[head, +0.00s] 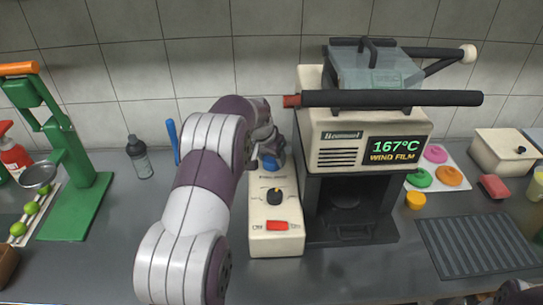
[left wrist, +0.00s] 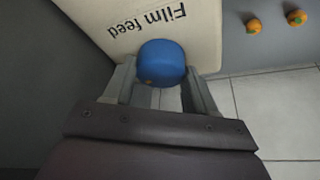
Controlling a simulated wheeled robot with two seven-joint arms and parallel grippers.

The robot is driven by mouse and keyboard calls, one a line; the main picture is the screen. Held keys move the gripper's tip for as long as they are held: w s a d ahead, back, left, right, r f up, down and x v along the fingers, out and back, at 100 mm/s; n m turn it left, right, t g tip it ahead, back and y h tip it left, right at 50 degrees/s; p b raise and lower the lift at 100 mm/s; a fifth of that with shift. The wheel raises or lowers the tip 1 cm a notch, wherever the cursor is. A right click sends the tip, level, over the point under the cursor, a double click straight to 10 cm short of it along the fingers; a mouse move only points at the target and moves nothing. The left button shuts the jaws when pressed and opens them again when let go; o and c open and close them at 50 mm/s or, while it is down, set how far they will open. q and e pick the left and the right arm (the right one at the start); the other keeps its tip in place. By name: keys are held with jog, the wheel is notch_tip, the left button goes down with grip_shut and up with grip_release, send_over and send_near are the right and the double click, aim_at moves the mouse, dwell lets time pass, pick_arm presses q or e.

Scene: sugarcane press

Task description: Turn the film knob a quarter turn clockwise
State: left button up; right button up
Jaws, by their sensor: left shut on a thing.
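The film knob (left wrist: 162,60) is a round blue knob on a cream panel, beside the printed words "Film feed" in the left wrist view. A small yellow mark shows on its rim. My left gripper (left wrist: 160,82) has one finger on each side of the knob and is shut on it. In the head view my left gripper (head: 266,143) is at the back of the cream control box (head: 277,240), with the blue knob (head: 268,162) partly hidden by it.
The control box also has a black knob (head: 274,196) and a red switch (head: 278,225). The sealing machine (head: 345,125), its display reading 167°C and WIND FILM, stands just right, its long black handle (head: 390,98) above. A dark bottle (head: 139,157) stands left of my arm.

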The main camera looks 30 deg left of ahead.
pick_arm(q)
jog(key=shift+a+m+h+b, duration=0.15)
jog(key=shift+m+h+b, duration=0.6)
jog(key=shift+m, duration=1.45)
jog(key=o, duration=1)
jog(key=shift+o, duration=0.2)
jog(key=shift+r, duration=0.1)
